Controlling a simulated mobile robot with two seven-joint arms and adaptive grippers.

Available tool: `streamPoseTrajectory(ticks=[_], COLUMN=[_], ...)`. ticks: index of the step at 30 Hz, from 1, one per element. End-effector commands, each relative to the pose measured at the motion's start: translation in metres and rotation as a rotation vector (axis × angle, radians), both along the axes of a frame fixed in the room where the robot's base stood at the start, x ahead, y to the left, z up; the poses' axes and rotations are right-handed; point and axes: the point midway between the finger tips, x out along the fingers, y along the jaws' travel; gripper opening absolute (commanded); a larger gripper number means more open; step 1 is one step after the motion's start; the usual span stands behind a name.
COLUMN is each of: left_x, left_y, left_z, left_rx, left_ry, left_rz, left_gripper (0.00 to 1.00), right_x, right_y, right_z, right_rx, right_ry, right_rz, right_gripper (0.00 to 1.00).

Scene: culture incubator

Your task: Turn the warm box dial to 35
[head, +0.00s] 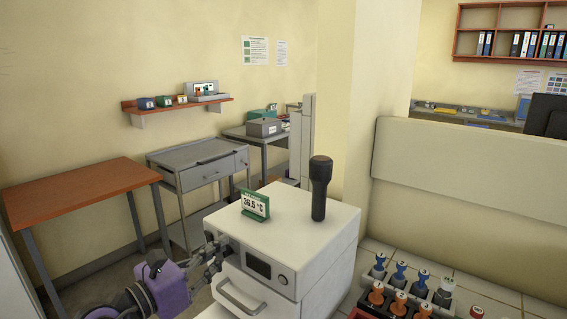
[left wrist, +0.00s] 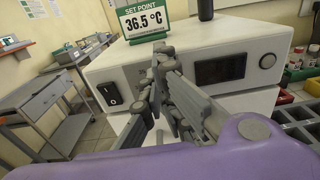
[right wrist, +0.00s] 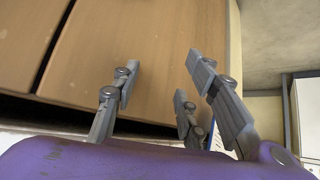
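The warm box (head: 290,235) is a white cabinet below the middle of the head view. A green-framed set point sign (head: 255,204) on its top reads 36.5 °C; it also shows in the left wrist view (left wrist: 145,20). The front panel has a black rocker switch (left wrist: 110,93), a dark display (left wrist: 220,70) and a round grey button (left wrist: 267,61). My left gripper (left wrist: 162,65) is at the panel between switch and display, fingertips close together. They cover that spot; no dial shows clearly, nor whether they grip one. My right gripper (right wrist: 163,80) is open and empty.
A black upright handle-like object (head: 319,188) stands on the box. A wooden table (head: 80,190) and grey cart (head: 200,165) stand left. Brown panels (right wrist: 150,40) lie beyond my right gripper.

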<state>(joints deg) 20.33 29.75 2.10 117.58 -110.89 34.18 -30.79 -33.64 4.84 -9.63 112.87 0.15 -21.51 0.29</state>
Motion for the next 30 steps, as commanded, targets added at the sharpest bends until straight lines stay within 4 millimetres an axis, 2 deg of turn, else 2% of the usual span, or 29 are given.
streamPoseTrajectory(ticks=[7, 21, 30], left_x=[-0.004, -0.045, -0.048], left_y=[0.002, 0.034, 0.037], left_z=[0.002, 0.003, 0.005], left_rx=[-0.001, -0.001, -0.002], left_ry=[-0.001, -0.003, -0.006], left_rz=[0.0, 0.001, 0.001], left_gripper=[0.0, 0.0, 0.0], right_x=[0.004, -0.001, -0.002], right_y=[0.002, 0.002, 0.0], right_z=[0.005, -0.001, -0.002], right_rx=[0.004, 0.003, -0.001], right_ry=[-0.01, 0.003, 0.005], right_rz=[-0.006, -0.001, 0.006], right_gripper=[0.4, 0.4, 0.4])
